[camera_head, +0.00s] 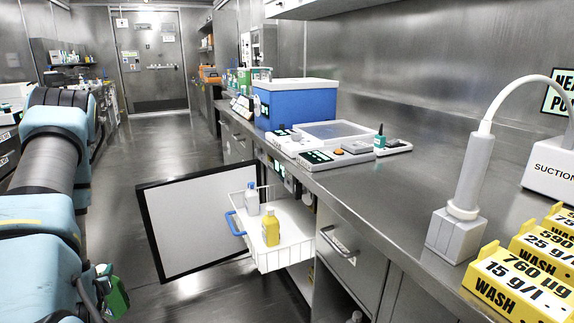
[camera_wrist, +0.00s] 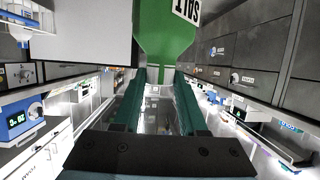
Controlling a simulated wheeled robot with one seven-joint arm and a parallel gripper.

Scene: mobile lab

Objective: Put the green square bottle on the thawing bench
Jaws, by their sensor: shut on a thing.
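The green square bottle (camera_wrist: 166,30) fills the top middle of the wrist view, with a white label reading "SALT". My gripper (camera_wrist: 158,78) is shut on it, with the dark green fingers at its narrow end. In the head view a green piece of it (camera_head: 116,298) shows at the lower left beside my arm, low over the floor side. The rest of it there is hidden by my arm. No surface in view carries a readable thawing bench label, so I cannot tell which one it is.
A steel counter (camera_head: 420,178) runs along the right. It bears a blue box (camera_head: 295,106), flat devices (camera_head: 322,158), a suction unit (camera_head: 552,165) and yellow wash blocks (camera_head: 520,280). Below, an open door (camera_head: 197,228) and a pulled-out white basket (camera_head: 290,254) with two bottles jut into the aisle.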

